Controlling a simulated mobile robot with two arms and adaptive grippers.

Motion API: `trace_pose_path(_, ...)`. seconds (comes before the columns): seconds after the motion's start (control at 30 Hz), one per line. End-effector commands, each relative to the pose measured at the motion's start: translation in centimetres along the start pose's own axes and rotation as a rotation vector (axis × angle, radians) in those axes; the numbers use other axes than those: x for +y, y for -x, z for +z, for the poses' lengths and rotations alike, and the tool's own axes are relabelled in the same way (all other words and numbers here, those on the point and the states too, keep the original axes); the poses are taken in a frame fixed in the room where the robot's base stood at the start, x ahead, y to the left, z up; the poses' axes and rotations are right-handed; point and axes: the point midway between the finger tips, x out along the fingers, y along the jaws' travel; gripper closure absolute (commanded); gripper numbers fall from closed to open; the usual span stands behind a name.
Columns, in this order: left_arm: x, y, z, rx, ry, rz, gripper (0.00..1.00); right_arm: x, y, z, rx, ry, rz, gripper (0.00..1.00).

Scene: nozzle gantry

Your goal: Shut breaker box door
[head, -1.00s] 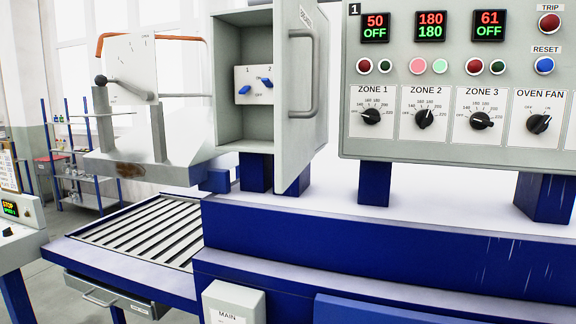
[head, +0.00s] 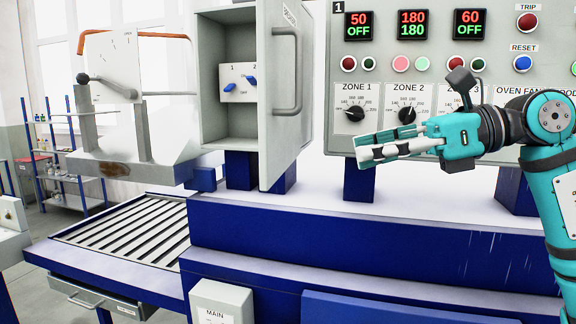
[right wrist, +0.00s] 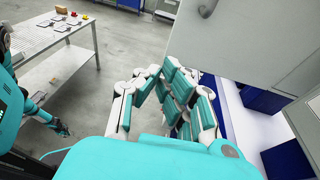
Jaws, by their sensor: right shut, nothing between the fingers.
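In the right wrist view, the shut fingers (right wrist: 168,72) are near a grey panel with a handle, apparently the door (right wrist: 258,45). My left arm's end (right wrist: 58,127) seems to show small at left.
The zone control panel (head: 338,100) with knobs and displays is right behind my right gripper. Below are a blue machine frame (head: 350,240) and a roller bed (head: 125,230). A lever unit (head: 110,60) stands left of the box. A metal table (right wrist: 55,45) stands farther off.

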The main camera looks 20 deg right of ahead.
Motion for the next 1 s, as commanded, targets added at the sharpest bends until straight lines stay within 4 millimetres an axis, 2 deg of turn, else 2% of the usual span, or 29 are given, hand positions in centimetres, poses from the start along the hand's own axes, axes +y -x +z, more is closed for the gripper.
trace_pose_path(0.03,0.0,0.0,0.0,0.0,0.0,0.0,1.0,-0.1,1.0,0.0,0.03,0.02,-0.03,1.0)
trace_pose_path(0.1,0.0,0.0,0.0,0.0,0.0,0.0,1.0,-0.2,1.5,-0.1,0.057,0.032,-0.051,1.0)
trace_pose_path(0.23,0.0,0.4,0.0,0.0,-0.001,0.0,1.0,-0.3,0.7,-0.2,0.07,0.034,-0.056,1.0)
trace_pose_path(0.37,0.0,1.2,-0.1,0.0,-0.001,0.001,1.0,-0.3,-1.4,-0.2,0.069,0.033,-0.051,1.0)
trace_pose_path(0.7,0.0,3.9,-0.4,0.0,-0.001,0.001,1.0,-0.6,-8.6,-0.6,0.066,0.032,-0.048,1.0)
trace_pose_path(0.8,0.0,5.0,-0.5,0.0,-0.001,0.001,1.0,-0.7,-10.1,0.1,0.065,0.034,-0.05,1.0)
trace_pose_path(1.0,0.0,5.8,-0.6,0.0,-0.001,0.001,1.0,-0.8,-11.8,0.2,0.065,0.033,-0.052,1.0)
